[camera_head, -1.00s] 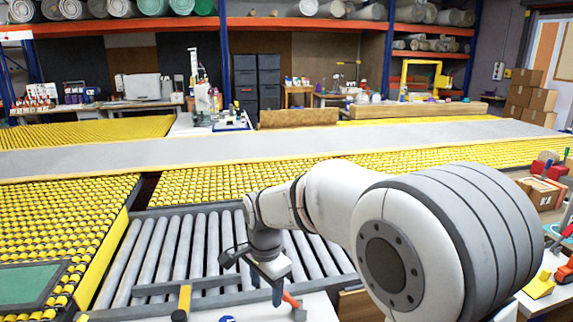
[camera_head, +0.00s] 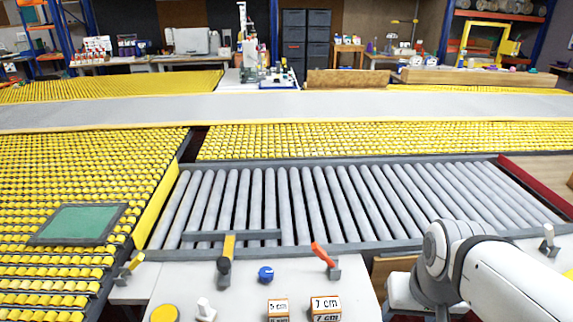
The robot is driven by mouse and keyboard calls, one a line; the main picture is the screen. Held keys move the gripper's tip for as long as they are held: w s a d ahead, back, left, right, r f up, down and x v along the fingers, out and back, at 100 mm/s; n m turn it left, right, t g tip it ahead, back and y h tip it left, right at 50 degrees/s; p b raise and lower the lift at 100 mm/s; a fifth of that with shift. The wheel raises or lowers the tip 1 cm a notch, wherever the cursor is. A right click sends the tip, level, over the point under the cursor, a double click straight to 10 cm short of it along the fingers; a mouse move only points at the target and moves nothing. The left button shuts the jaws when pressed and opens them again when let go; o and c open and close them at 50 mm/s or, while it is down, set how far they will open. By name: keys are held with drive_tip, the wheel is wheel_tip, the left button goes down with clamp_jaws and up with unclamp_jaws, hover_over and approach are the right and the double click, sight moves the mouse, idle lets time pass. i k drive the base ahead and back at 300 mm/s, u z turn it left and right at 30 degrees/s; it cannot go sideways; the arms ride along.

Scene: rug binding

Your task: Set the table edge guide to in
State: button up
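What looks like the edge guide is a grey bar (camera_head: 260,235) lying across the near ends of the rollers, with a yellow arm (camera_head: 229,244) and black knob (camera_head: 223,266) at the table's near edge. A lever with a red-orange handle (camera_head: 322,254) stands on a small grey base to its right, its handle tilted up to the left. I cannot tell which of these sets the guide. My arm is folded at the lower right, away from both. Its fingers are not visible.
Grey rollers (camera_head: 300,200) fill the middle. On the white near surface (camera_head: 240,298) are a blue knob (camera_head: 265,273), a 5 cm block (camera_head: 278,310), a 7 cm block (camera_head: 325,308) and a yellow disc (camera_head: 164,314). A green panel (camera_head: 78,223) lies at left.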

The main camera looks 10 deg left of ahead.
sight(224, 264)
drive_tip(key=u, duration=1.1)
drive_tip(key=k, duration=1.2)
drive_tip(key=u, duration=0.4)
drive_tip(key=i, duration=1.85)
drive_tip(key=z, duration=0.5)
